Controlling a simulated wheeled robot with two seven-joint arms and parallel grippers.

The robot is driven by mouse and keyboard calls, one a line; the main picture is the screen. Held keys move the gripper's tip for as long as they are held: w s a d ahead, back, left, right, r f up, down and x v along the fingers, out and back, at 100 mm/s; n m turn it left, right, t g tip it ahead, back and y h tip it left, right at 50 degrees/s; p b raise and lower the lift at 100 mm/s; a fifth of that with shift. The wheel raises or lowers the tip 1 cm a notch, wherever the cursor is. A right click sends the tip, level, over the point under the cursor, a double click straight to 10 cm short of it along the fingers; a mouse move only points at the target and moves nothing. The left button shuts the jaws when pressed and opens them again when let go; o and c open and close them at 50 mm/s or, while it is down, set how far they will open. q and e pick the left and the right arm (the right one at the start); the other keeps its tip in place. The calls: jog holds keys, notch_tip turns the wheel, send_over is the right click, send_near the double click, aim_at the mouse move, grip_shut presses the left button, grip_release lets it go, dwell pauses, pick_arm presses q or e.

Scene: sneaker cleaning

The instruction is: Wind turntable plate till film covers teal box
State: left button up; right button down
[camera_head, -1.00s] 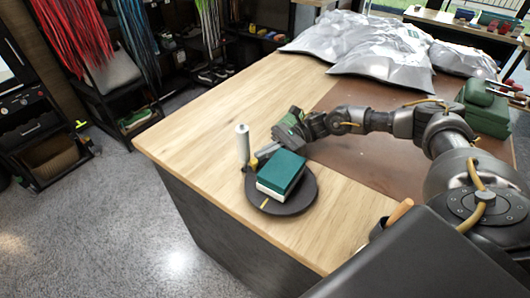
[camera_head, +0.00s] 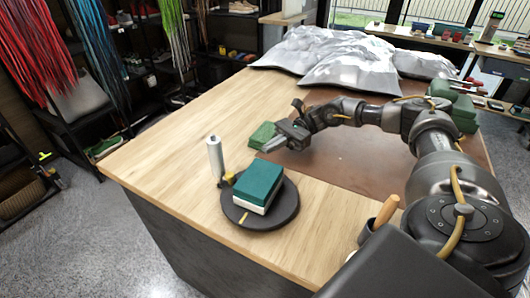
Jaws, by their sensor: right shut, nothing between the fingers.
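The teal box (camera_head: 259,182), with a pale lower side, rests on the round dark turntable plate (camera_head: 285,212). The plate has a yellow mark on its front edge. A pale upright film roll (camera_head: 215,160) stands at the plate's back left, with a small yellow piece (camera_head: 229,178) by its foot. No film is discernible across the box's teal top. My right gripper (camera_head: 271,146) is shut and empty, low over the table behind the box and apart from it. My left gripper is out of view.
A green block (camera_head: 263,134) lies on the table beside my right gripper. Silvery bags (camera_head: 345,58) cover the table's far end. A wooden handle (camera_head: 387,210) sticks up at the front right. The light wood at left is clear.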

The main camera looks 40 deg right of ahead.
jog(key=w+a+r+m+g+h+p, duration=0.2)
jog(key=w+a+r+m+g+h, duration=0.1)
jog(key=w+a+r+m, duration=0.3)
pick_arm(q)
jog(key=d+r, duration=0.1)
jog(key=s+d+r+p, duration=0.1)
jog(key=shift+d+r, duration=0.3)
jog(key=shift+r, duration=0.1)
pick_arm(e)
jog(key=s+d+n+h, duration=0.1)
jog(key=d+n, duration=0.2)
jog(key=n, duration=1)
jog(key=s+d+n+h, duration=0.1)
jog(key=d+n, duration=0.3)
jog(key=n, duration=1)
jog(key=shift+s+h, duration=0.35)
jog(key=shift+h, duration=0.25)
